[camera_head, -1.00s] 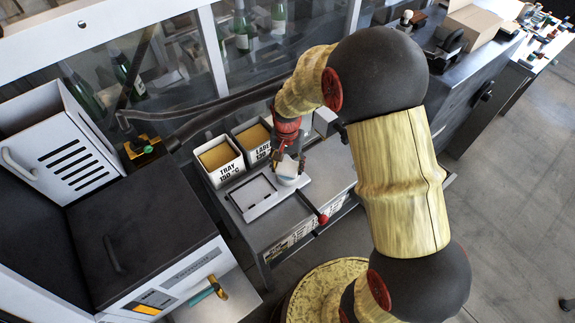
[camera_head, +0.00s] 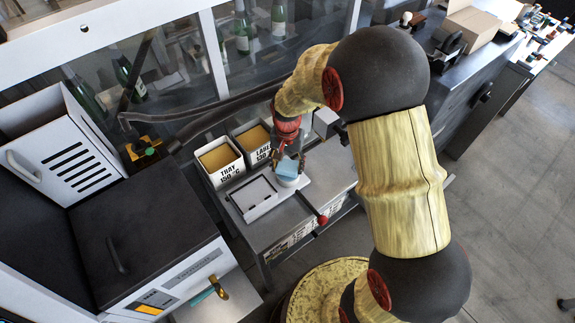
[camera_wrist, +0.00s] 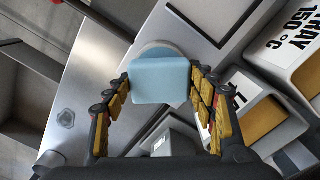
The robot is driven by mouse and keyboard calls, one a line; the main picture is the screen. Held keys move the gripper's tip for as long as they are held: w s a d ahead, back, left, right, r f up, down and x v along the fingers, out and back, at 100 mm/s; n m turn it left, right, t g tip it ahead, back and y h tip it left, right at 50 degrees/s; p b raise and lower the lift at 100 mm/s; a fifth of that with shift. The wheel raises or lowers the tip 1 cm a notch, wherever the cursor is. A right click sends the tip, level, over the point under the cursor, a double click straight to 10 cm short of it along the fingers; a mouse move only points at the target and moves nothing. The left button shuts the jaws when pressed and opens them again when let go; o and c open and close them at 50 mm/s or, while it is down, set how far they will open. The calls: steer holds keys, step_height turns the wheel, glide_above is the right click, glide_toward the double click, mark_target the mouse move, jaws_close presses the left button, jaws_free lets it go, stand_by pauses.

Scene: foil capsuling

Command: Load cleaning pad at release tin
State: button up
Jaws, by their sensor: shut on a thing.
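My gripper (camera_head: 289,158) is shut on a light-blue cleaning pad (camera_head: 287,168). In the wrist view the pad (camera_wrist: 160,81) sits between the two yellow-padded fingers, its broad face towards the camera. A round, pale grey tin (camera_wrist: 158,47) is behind the pad, and only its far rim shows there. In the head view the tin (camera_head: 290,182) is directly below the pad. I cannot tell whether the pad touches it.
Two white bins, one marked TRAY (camera_head: 220,162) and one partly hidden (camera_head: 253,144), stand just behind. A white plate with a dark-edged frame (camera_head: 253,198) lies left of the tin. A red knob (camera_head: 322,219) is at the bench front.

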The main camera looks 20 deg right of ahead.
mark_target(288, 166)
steer(key=shift+r+p, duration=1.8)
steer(key=shift+r, duration=1.05)
steer(key=shift+f, duration=0.1)
